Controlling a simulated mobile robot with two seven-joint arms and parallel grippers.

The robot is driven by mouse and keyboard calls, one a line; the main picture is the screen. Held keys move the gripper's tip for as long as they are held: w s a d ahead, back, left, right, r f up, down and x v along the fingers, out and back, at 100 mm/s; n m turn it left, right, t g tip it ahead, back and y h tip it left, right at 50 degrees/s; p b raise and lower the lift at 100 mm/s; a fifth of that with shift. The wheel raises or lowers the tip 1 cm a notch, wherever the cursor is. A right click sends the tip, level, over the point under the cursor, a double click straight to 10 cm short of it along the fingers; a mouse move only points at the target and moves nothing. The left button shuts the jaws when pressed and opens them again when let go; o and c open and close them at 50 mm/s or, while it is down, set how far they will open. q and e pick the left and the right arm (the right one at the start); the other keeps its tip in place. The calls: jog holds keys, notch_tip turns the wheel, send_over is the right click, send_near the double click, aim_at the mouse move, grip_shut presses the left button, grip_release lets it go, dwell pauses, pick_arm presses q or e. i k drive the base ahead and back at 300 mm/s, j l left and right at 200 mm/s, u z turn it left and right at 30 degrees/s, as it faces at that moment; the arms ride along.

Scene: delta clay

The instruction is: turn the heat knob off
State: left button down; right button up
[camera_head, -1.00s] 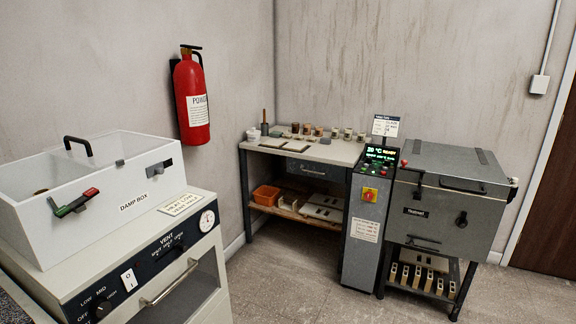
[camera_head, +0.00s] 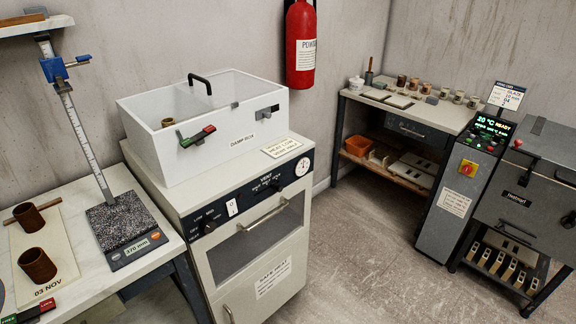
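The heat knob (camera_head: 210,227) is a small dark knob at the left end of the dark panel on the front of the cream cabinet (camera_head: 228,271). OFF, LOW and MID markings surround it. Its pointer is too small to read. A white rocker switch (camera_head: 232,208) sits just right of it, and the VENT knob (camera_head: 277,185) and a round dial (camera_head: 303,166) are further right. Neither of my grippers is in view.
A white damp box (camera_head: 240,141) with a clear lid and black handle stands on the cabinet. A white bench (camera_head: 75,200) with a height gauge (camera_head: 80,120) and brown cylinders is at left. A workbench and grey kiln (camera_head: 540,190) are at right. Open floor lies between.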

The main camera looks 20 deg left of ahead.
aim_at(208, 225)
jog(key=u, duration=1.35)
